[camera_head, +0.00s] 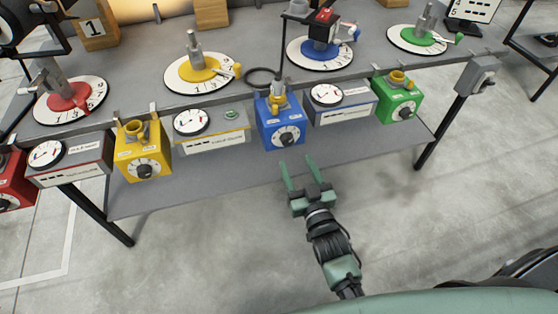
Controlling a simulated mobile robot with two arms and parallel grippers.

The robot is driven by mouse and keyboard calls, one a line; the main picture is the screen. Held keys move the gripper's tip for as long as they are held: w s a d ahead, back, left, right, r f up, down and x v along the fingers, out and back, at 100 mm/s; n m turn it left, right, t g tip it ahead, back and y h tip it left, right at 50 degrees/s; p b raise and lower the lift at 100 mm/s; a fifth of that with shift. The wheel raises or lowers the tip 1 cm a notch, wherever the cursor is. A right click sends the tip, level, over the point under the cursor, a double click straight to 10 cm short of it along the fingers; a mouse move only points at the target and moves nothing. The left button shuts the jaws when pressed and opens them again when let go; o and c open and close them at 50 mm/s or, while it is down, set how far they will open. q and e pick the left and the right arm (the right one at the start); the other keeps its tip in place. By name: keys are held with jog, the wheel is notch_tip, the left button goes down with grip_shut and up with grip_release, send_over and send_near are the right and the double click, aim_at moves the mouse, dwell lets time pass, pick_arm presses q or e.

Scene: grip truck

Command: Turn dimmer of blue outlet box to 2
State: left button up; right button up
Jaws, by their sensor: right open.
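The blue outlet box (281,119) hangs on the front edge of the grey table, at the middle of the head view. Its dimmer (288,136) is a round dial with a dark knob on the front face; its numbers are too small to read. A yellow plug-like part sits on top of the box. My right gripper (299,164) is open and empty, in front of and below the blue box, apart from it. Its two green fingers point up toward the box. My left gripper is not in view.
A yellow outlet box (141,150), a green outlet box (397,98) and a red box (12,182) hang along the same edge, with gauge panels between them. A lower shelf (200,190) lies below. The floor in front is clear.

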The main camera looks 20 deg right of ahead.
aim_at(288, 143)
jog(key=w, duration=0.6)
jog(key=shift+w+f, duration=0.1)
jog(key=shift+w, duration=0.75)
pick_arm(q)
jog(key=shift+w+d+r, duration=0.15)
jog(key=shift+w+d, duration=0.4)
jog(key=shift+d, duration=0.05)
pick_arm(e)
grip_shut()
